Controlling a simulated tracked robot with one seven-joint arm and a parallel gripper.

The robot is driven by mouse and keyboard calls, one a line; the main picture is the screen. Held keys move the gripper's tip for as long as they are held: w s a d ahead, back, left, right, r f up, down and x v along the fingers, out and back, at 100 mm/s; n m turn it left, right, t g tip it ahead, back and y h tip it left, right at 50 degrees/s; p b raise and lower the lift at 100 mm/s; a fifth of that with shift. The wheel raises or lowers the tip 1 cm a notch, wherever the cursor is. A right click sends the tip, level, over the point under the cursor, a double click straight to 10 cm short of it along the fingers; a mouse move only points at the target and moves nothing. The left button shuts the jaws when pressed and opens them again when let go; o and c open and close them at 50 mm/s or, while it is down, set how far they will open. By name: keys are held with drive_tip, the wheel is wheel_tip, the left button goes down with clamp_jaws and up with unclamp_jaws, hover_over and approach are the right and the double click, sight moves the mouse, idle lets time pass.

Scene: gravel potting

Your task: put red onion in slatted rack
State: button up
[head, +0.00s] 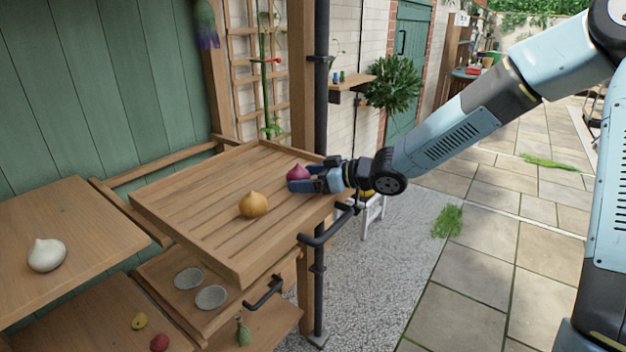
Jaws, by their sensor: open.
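The red onion (297,173) is at the right part of the slatted rack (190,205), a wooden tray with slats and a raised rim. The onion looks to rest on the slats, though its contact with them is partly hidden. My gripper (306,178) reaches in from the right over the rack's rim, low and roughly level. Its jaws are open, with the onion at or between the fingertips; part of the onion is hidden by a finger. Whether a finger touches it I cannot tell.
A yellow onion (254,204) sits on the rack left of my gripper. A white onion (46,255) is on the left shelf. Below are two grey discs (211,297) and small produce. A dark pole (321,90) stands behind my gripper; paving is open at right.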

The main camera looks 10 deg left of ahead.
drive_tip(key=shift+r, duration=0.15)
drive_tip(key=shift+d+r, duration=0.1)
drive_tip(key=shift+d, duration=0.1)
drive_tip(key=v, duration=1.1)
drive_tip(key=shift+d+r, duration=0.15)
drive_tip(key=shift+d, duration=0.15)
